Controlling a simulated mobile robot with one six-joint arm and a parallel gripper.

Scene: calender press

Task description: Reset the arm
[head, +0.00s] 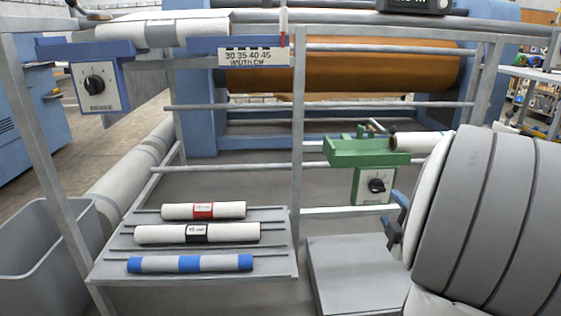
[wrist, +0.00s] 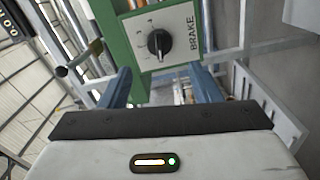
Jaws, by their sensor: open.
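My gripper (head: 399,205) is at the right in the head view, largely hidden behind my own grey arm. In the wrist view its two blue fingers (wrist: 159,78) are spread apart with nothing between them. They point at the green brake unit (wrist: 120,35), whose pale panel carries a black dial knob (wrist: 159,43) and the word BRAKE. The panel lies beyond the fingertips; I cannot tell how large the gap is. In the head view the brake unit (head: 360,150) has a green tray on top, with a white roll (head: 415,142) at its right end.
A sloped grey rack (head: 270,240) holds a red-labelled roll (head: 204,210), a black-labelled roll (head: 197,233) and a blue-banded roll (head: 190,263). A blue unit with a dial (head: 97,85) is at upper left. Metal rails (head: 300,130) surround the brake unit. A grey bin (head: 40,250) stands at left.

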